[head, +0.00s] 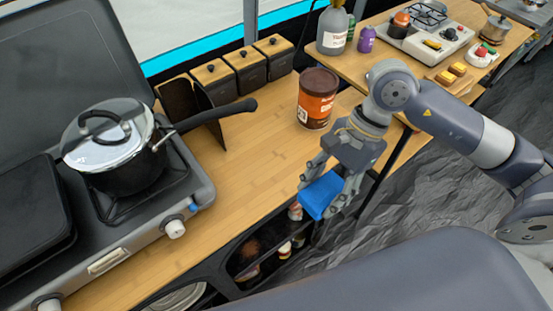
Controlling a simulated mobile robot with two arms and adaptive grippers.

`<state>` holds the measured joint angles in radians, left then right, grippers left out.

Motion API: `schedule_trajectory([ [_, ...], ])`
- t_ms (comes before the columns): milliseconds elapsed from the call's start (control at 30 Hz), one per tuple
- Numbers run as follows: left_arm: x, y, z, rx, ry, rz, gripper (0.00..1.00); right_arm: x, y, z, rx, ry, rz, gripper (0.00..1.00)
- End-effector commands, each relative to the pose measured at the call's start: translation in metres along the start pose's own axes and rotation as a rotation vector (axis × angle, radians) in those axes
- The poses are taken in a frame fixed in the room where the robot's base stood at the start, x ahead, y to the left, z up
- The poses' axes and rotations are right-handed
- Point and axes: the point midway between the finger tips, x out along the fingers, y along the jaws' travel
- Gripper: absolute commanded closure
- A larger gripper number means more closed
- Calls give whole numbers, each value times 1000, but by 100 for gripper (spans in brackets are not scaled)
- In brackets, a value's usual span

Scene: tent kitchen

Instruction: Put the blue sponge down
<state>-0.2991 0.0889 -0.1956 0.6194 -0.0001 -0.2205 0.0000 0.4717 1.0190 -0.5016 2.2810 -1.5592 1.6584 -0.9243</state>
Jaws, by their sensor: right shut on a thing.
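The blue sponge (321,196) is held between the fingers of my right gripper (327,186). The gripper is shut on it near the front edge of the wooden counter (240,185). The sponge looks tilted and appears above or just past that edge; I cannot tell its exact height. My left gripper is not in view.
A brown and orange tin (316,99) stands behind the gripper. A lidded pot (116,150) sits on the stove (192,190) at left. Wooden-lidded canisters (245,68) line the back. The counter between stove and tin is clear. Shelves with items lie below.

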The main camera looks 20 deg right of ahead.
Motion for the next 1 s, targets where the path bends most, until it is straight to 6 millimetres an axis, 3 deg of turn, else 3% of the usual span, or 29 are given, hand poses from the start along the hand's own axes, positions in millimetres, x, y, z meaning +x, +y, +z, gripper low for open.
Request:
schedule_trajectory([
  [300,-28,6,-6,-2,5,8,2,3,-71,5,-3,-3,0,70],
  [600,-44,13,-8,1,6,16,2,11,-127,4,-3,-2,2,70],
  [767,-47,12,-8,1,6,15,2,14,-141,3,-4,0,2,70],
  [1000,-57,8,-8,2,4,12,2,28,-142,-3,-1,-2,6,70],
])
